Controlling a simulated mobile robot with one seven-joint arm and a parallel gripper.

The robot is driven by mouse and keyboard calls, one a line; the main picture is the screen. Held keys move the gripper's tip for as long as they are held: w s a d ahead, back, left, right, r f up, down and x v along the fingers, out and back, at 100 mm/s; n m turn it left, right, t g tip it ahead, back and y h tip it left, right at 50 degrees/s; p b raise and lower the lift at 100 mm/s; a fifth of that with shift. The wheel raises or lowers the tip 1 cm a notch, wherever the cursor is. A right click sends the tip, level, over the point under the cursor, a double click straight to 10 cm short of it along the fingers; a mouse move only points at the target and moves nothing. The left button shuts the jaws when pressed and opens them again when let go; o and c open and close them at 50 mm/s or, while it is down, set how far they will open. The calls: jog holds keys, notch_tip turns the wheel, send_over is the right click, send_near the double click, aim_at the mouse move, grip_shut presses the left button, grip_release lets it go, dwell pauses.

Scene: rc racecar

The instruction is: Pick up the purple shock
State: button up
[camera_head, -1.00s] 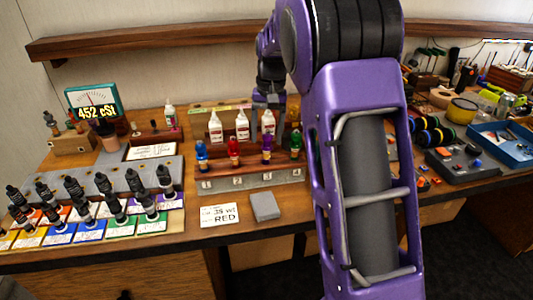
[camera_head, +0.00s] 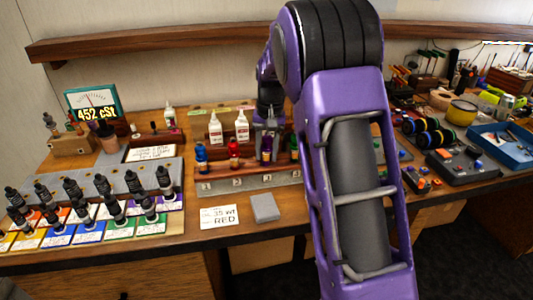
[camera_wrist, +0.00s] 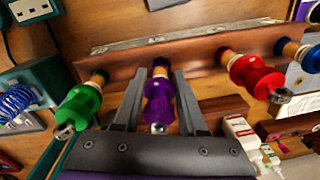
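The purple shock (camera_head: 266,155) stands upright in the numbered wooden rack (camera_head: 250,181). It also shows in the wrist view (camera_wrist: 158,103), between the fingers of my gripper (camera_wrist: 157,98). The fingers are open, one on each side of the shock, with a small gap visible on both sides. In the head view my gripper (camera_head: 267,138) reaches down over the purple shock from behind and partly hides it. The red shock (camera_wrist: 254,75) and blue shock (camera_wrist: 309,57) are on one side in the wrist view, and the green shock (camera_wrist: 80,105) is on the other.
White bottles (camera_head: 242,126) stand behind the rack. A card reading 35 wt RED (camera_head: 219,217) and a grey block (camera_head: 264,207) lie in front. My arm covers the bench right of the rack.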

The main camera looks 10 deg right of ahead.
grip_shut()
jog(key=shift+r, duration=0.1)
jog(key=shift+w+r, duration=0.15)
jog(key=shift+r, duration=0.3)
jog(key=r, duration=0.6)
jog(key=shift+w+d+p, duration=0.3)
jog(key=shift+d, duration=0.1)
jog(key=s+b, duration=0.1)
jog(key=s, duration=1.2)
notch_tip(320, 180, up, 8)
jog(key=p, duration=0.2)
jog(key=shift+s+f, duration=0.2)
jog(key=shift+s, duration=0.15)
